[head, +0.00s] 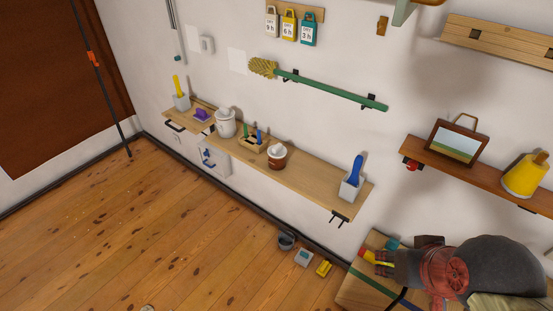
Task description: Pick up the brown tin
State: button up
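A small round tin (277,161) with a brown lower body and a white upper part stands upright on the long wooden wall shelf (315,181), right of its middle. My gripper (384,263) appears to be at the left end of the dark grey and red arm at the bottom right. It is lower than the tin, to its right, and well apart from it. The fingers are too small and dark to tell whether they are open or shut. Nothing covers the tin.
Left of the tin stand a wooden holder (252,143) and a white lidded jar (225,123). A cup with a blue brush (352,180) stands at the shelf's right end. A green-handled brush (325,89) hangs above. Small items lie on the floor below. The left floor is mostly clear.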

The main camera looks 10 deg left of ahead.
aim_at(275, 164)
jog(key=j+z, duration=0.1)
jog(key=z, duration=0.45)
jog(key=i+j+z, duration=0.15)
jog(key=j+z, duration=0.3)
jog(key=j, duration=0.35)
jog(key=j+z, duration=0.4)
jog(key=j, duration=1.5)
